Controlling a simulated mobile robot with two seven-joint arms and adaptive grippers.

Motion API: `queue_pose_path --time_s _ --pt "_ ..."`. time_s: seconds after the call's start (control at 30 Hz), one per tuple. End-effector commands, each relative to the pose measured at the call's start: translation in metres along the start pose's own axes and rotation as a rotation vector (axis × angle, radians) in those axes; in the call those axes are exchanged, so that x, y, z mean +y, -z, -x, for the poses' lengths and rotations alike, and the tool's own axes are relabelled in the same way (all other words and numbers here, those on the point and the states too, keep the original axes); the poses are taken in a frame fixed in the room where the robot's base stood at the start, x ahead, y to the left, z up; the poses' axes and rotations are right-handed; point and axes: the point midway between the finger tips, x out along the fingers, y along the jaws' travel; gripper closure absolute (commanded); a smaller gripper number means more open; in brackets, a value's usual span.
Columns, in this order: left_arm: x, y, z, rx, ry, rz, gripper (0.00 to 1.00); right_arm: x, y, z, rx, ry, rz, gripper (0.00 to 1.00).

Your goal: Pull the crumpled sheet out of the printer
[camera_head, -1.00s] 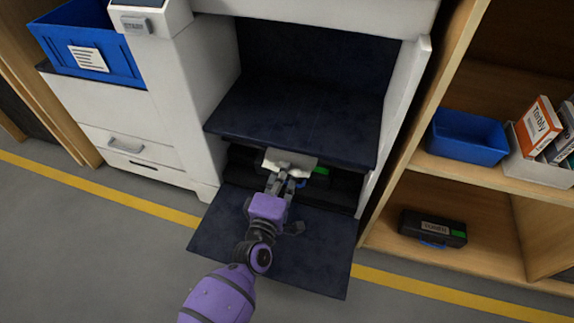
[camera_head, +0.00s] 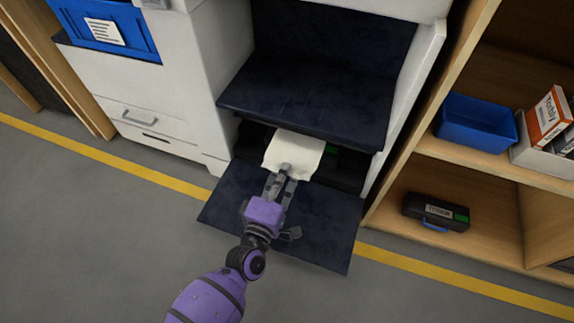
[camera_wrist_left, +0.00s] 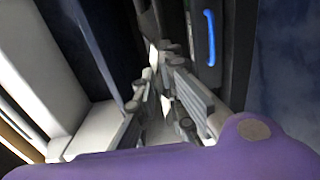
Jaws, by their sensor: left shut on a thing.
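The crumpled white sheet (camera_head: 293,152) sticks out of the dark slot under the printer's (camera_head: 205,70) inner shelf. Its far part reaches toward the slot, and I cannot tell how much is still inside. My left gripper (camera_head: 286,174) is shut on the near edge of the sheet, above the open dark flap (camera_head: 320,225). In the left wrist view my left gripper's fingers (camera_wrist_left: 168,75) show close together, with pale patches of the sheet partly hidden between them. My right gripper is not in view.
A wooden shelf unit at right holds a blue bin (camera_head: 476,122), boxes (camera_head: 548,118) and a black toner cartridge (camera_head: 436,211). A blue tray (camera_head: 105,28) sits on the printer's left part. The grey floor (camera_head: 110,240) in front is clear.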

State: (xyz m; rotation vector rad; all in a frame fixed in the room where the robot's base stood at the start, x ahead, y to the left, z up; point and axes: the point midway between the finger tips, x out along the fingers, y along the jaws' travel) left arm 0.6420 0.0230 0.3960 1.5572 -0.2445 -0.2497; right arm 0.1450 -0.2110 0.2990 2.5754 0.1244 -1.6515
Motion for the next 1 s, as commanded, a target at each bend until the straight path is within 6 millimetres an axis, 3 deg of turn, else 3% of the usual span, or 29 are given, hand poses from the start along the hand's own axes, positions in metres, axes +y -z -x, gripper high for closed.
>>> queue_pose_path --time_s 0.43,1.0 --pt "0.002 0.000 0.036 0.000 -0.003 0.000 1.00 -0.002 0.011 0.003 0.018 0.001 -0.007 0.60" --pt "0.001 0.000 0.082 0.000 -0.002 -0.001 1.00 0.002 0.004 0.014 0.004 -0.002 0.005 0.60"
